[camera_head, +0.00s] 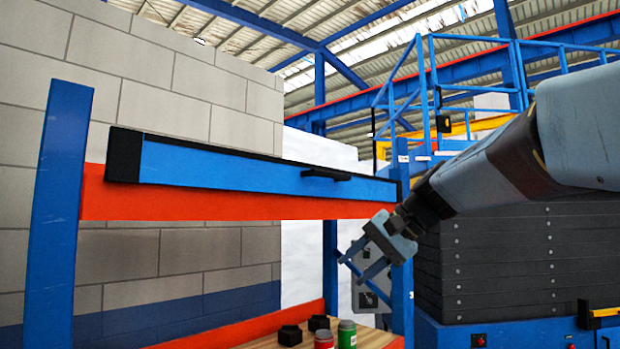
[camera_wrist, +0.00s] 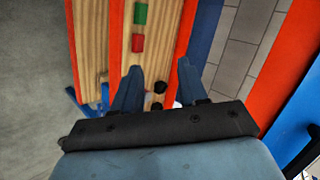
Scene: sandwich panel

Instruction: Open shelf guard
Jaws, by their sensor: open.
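The shelf guard (camera_head: 240,172) is a long blue panel with black edging. It lies along the orange upper beam of the shelf in the head view, and a corner of blue panel shows at the right edge of the wrist view (camera_wrist: 305,112). Its black handle (camera_head: 326,174) sticks out right of the middle; a dark bar shows at the wrist view's lower right. My gripper (camera_head: 360,268) is open and empty, below and to the right of the handle, apart from the guard. Its two fingers (camera_wrist: 160,82) point down toward the shelf boards in the wrist view.
A blue upright (camera_head: 58,215) stands at the left, another (camera_head: 402,290) close beside my gripper. A dark stack (camera_head: 520,265) stands at the right.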

